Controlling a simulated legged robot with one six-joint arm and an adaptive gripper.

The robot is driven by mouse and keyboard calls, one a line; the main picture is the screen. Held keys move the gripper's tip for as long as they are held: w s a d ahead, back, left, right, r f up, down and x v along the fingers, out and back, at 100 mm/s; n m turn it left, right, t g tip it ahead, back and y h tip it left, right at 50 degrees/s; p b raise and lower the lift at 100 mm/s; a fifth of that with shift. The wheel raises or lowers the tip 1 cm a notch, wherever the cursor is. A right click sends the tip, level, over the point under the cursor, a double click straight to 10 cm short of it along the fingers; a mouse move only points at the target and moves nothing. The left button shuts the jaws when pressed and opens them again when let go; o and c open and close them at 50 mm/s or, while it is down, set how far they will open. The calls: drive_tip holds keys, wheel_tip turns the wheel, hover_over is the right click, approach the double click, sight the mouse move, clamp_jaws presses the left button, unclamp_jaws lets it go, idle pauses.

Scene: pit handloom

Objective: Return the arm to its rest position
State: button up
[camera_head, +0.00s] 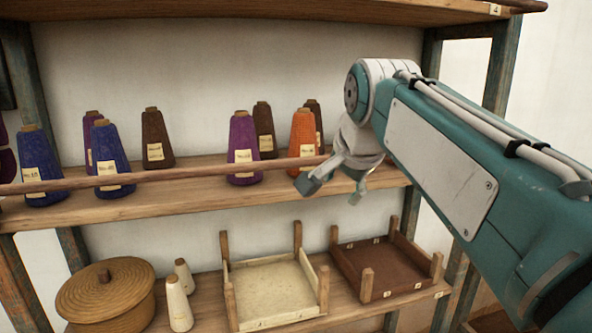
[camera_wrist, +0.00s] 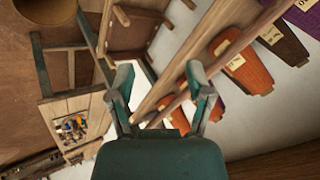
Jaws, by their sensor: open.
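My gripper (camera_head: 333,187) hangs in front of the middle shelf, at its right part, near the wooden rail. Its jaws are open with nothing between them. In the wrist view my gripper (camera_wrist: 163,105) shows two spread fingers, with the rail and shelf edge beyond them. My teal and white arm reaches in from the right in the head view. An orange yarn cone (camera_head: 302,138) stands on the shelf just behind and left of my gripper; whether they touch is hard to tell, but a gap seems to show.
The middle shelf (camera_head: 150,205) holds several blue, purple and brown cones behind a rail (camera_head: 180,172). The lower shelf holds a lidded basket (camera_head: 105,290), two white cones (camera_head: 178,302), a cream tray (camera_head: 275,290) and a brown tray (camera_head: 385,268). The upper shelf (camera_head: 230,10) lies overhead.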

drive_tip(key=s+d+f+n, duration=0.4)
drive_tip(key=s+f, duration=0.6)
drive_tip(key=f, duration=0.1)
drive_tip(key=s+d+f+n+g+h, duration=0.1)
drive_tip(key=s+d+f+n, duration=0.3)
drive_tip(key=s+f, duration=0.7)
drive_tip(key=shift+s+f+n, duration=0.2)
drive_tip(key=shift+f+n, duration=0.4)
drive_tip(key=shift+f, duration=0.2)
drive_tip(key=shift+c, duration=0.7)
drive_tip(key=shift+d, duration=0.15)
